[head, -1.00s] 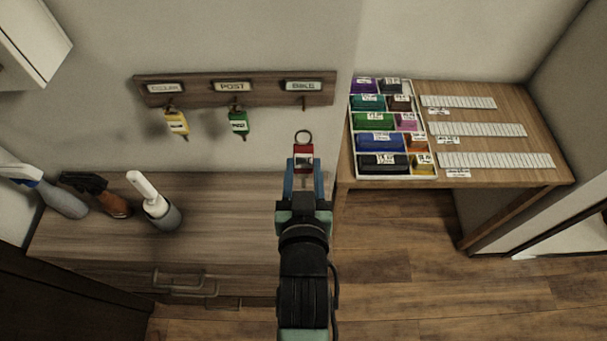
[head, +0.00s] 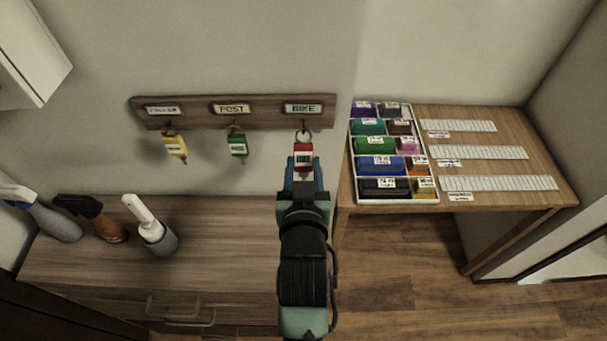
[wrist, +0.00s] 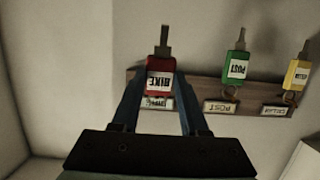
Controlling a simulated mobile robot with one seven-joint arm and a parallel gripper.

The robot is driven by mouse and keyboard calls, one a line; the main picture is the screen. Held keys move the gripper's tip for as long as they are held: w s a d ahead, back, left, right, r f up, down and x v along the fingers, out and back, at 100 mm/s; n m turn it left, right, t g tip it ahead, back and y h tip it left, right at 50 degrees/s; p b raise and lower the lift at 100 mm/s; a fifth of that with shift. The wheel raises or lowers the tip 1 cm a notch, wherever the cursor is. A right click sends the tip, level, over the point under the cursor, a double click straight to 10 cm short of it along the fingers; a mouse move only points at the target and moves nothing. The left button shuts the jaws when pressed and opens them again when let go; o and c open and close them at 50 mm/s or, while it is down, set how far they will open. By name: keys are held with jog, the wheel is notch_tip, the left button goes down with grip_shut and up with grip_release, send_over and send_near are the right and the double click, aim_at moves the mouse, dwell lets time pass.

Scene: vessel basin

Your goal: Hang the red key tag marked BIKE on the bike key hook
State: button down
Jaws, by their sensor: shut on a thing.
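My gripper (head: 304,174) is shut on the red key tag (head: 303,156), which has a white label and stands upright just below the BIKE plate (head: 303,108). The tag's metal ring (head: 304,136) is at its top and overlaps the bike key hook (head: 304,126) in the head view; I cannot tell whether the hook passes through it. In the wrist view, the red tag (wrist: 160,78) reads BIKE upside down, its key (wrist: 163,42) pointing away from the board. The tag hides part of the BIKE plate there, and the hook is not visible.
A yellow tag (head: 175,146) and a green tag (head: 237,145) hang from the other hooks on the wooden board (head: 267,110). Spray bottles (head: 50,218) and a brush in a holder (head: 155,235) stand on the cabinet. A tray of coloured blocks (head: 350,180) lies on the right table.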

jog(key=shift+w, duration=0.55)
jog(key=shift+w+f+b, duration=0.6)
jog(key=shift+b, duration=0.05)
jog(key=shift+c, duration=1.7)
grip_release()
jog(key=shift+s, duration=0.1)
